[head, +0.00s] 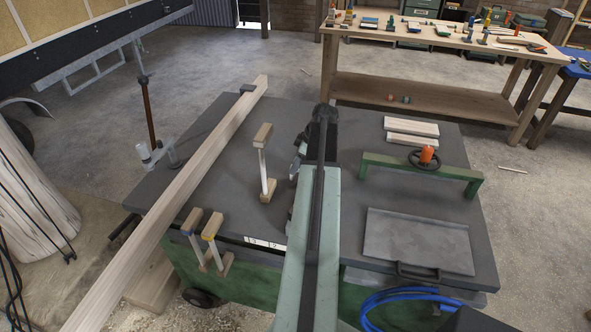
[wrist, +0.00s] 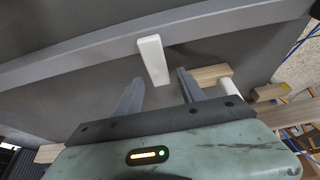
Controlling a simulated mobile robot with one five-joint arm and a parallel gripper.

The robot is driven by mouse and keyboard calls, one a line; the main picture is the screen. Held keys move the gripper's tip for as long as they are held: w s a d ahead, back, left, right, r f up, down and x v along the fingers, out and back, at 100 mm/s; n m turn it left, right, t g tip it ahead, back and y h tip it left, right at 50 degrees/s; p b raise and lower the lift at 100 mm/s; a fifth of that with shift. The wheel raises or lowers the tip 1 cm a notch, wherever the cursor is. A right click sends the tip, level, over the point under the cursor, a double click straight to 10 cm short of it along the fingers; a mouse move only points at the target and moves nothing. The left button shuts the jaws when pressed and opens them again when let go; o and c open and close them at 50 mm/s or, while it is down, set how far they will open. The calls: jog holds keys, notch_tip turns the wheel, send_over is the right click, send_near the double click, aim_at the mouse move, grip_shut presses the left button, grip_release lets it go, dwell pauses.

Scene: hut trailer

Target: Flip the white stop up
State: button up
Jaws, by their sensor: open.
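The white stop (wrist: 152,60) is a short white bar in the wrist view. Its upper end lies against a long grey rail (wrist: 95,60), and its lower end points down toward my gripper. My gripper (wrist: 160,77) is open, with one dark finger on each side of the stop's lower end in the picture. I see no contact, and I cannot tell how deep the stop sits between the fingers. In the head view my own arm covers the middle of the grey table (head: 215,140), and I cannot make out the stop or the fingertips there.
A wood-topped white post (head: 266,165) stands left of my arm. A long timber (head: 190,185) crosses the table's left side. A green handle bar with a handwheel (head: 385,167), two short boards (head: 411,127) and a grey tray (head: 418,240) are right. A workbench (head: 430,95) stands behind.

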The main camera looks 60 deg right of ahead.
jog(key=shift+r, duration=0.1)
grip_shut()
dwell(1.2)
